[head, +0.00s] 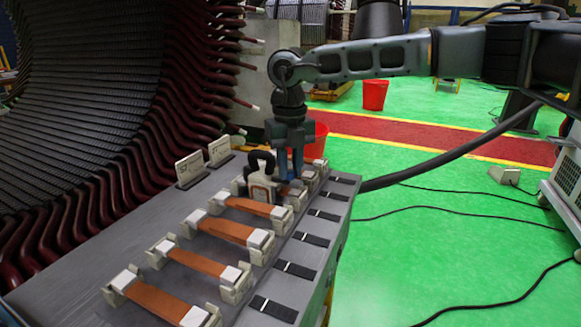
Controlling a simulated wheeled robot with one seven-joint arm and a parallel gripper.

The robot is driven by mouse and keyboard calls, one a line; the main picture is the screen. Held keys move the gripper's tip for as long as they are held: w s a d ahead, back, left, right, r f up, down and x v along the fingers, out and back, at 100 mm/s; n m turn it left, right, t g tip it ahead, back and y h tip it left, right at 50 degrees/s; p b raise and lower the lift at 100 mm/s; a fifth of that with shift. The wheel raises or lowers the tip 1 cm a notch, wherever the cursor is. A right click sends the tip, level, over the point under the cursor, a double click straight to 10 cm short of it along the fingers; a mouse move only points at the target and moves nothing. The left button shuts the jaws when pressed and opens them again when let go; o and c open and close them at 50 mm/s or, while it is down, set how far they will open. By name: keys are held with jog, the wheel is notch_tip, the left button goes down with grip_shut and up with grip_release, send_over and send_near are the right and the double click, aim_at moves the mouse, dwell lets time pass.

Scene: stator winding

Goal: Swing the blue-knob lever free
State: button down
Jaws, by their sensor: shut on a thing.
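My gripper (291,180) points straight down over the far part of the grey bench. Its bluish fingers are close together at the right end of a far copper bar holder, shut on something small. The blue-knob lever cannot be made out apart from the fingers; the grip hides that spot. Just left of the fingers stands a pale fixture with a black looped handle (262,159), upright on the bench.
Several copper bars (206,263) lie in pale end holders across the grey bench (175,210). Black strips (324,215) line its right edge. Two pale plates (190,169) stand at the back left, near the stator's dark red coil ends (150,150). A red bin (374,95) stands behind. Green floor is open at right, with cables.

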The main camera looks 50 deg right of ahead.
dwell(0.4)
jog(key=c, duration=0.9)
grip_release()
jog(key=shift+r+b, duration=0.35)
jog(key=shift+r, duration=3.6)
